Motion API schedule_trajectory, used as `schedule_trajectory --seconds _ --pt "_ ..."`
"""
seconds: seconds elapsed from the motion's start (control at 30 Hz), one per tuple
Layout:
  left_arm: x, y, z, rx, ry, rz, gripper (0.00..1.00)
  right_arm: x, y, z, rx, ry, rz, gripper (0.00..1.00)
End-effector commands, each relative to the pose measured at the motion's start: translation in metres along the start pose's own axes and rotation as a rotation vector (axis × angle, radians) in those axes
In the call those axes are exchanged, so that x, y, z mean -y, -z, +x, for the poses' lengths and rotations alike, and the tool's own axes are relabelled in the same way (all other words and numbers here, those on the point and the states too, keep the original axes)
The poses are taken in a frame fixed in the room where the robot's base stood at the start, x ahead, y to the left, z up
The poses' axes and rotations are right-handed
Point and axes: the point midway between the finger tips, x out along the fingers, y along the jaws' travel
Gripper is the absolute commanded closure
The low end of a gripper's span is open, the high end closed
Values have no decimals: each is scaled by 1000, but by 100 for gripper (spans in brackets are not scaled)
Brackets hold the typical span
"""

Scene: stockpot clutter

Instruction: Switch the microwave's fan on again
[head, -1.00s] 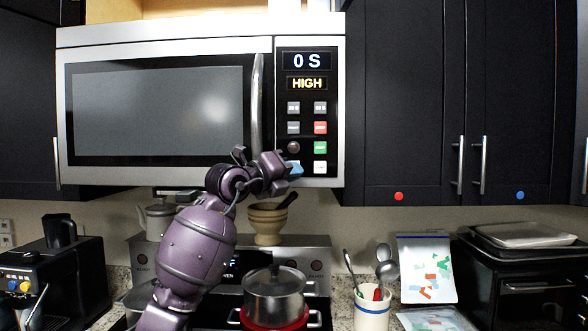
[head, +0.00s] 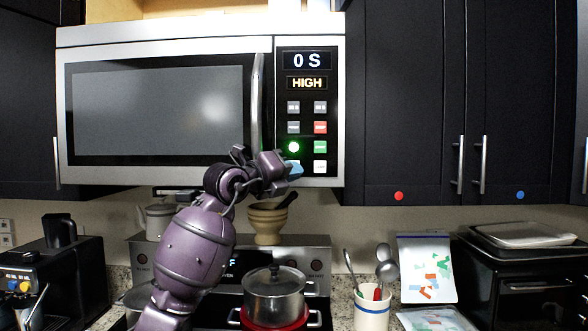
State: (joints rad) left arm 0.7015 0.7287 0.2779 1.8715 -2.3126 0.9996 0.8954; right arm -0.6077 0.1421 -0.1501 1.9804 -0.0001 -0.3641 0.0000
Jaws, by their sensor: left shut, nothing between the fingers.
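The microwave (head: 160,113) hangs above the stove, its door shut. Its display reads "0 S" and "HIGH". A blue button (head: 294,166) sits just below that light, partly hidden by my gripper. My left gripper (head: 290,174) is shut and empty, with its tips at or very near the blue button; I cannot tell if they touch. My right gripper is not in view.
A utensil cup (head: 372,306) stands to the right. Dark cabinets (head: 415,90) flank the microwave.

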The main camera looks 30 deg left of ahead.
Motion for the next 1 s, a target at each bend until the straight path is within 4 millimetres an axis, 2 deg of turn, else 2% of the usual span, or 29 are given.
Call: schedule_trajectory --seconds 0.17,0.8,1.0 --pt "3 3 -4 -1 1 1 100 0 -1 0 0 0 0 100" --pt "28 29 -38 -1 1 0 100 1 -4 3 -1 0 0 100" --pt "30 31 -42 -1 -1 0 100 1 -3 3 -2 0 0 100"
